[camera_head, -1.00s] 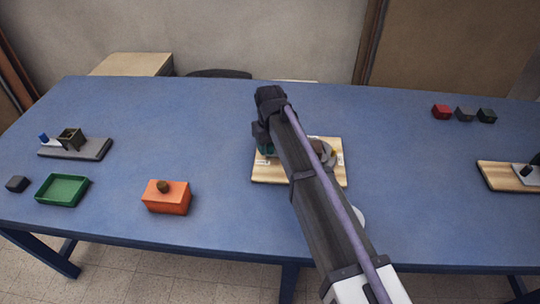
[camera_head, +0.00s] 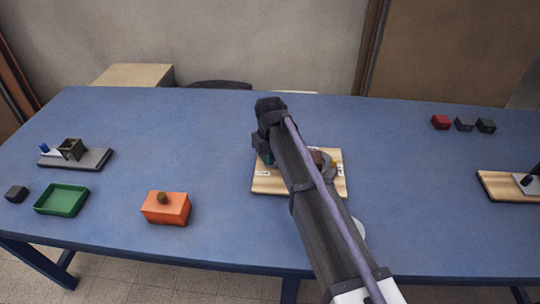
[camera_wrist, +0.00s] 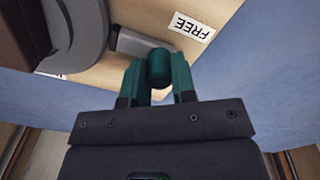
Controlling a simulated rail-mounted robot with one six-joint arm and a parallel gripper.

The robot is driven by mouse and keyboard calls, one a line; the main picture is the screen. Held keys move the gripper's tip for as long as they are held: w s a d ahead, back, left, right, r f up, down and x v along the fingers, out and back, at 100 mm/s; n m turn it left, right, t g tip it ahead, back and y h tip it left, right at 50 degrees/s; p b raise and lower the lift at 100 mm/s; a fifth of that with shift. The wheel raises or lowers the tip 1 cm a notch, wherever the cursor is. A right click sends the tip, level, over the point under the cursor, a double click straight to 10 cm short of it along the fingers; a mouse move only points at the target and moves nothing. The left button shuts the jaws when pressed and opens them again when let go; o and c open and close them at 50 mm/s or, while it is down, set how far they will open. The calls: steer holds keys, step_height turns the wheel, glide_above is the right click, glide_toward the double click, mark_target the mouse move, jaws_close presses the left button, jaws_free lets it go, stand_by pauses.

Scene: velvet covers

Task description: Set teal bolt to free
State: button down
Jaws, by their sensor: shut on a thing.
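The teal bolt (camera_wrist: 157,66) shows in the wrist view as a rounded teal knob at the end of a grey bar. The bar runs left to a grey curved part (camera_wrist: 80,30) on a wooden board (camera_wrist: 110,72). My gripper (camera_wrist: 158,82) has its two teal fingers on either side of the knob and is shut on it. A white label reading FREE (camera_wrist: 192,25) lies on the board just beyond and right of the knob. In the head view my arm covers much of the board (camera_head: 275,188) and hides the knob.
An orange box (camera_head: 165,208), a green tray (camera_head: 62,200) and a grey base with a small open box (camera_head: 72,150) stand left on the blue table. Three small blocks (camera_head: 464,124) sit at the back right. Another wooden board (camera_head: 500,188) is at the right edge.

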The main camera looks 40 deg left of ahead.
steer(key=shift+s+a, duration=0.4)
steer(key=shift+a, duration=0.2)
steer(key=shift+s+a, duration=0.4)
steer(key=shift+a, duration=0.2)
steer(key=c, duration=0.9)
jaws_free()
step_height(320, 180, up, 11)
steer(key=p, duration=1)
steer(key=shift+f+p, duration=0.1)
steer(key=shift+p, duration=0.3)
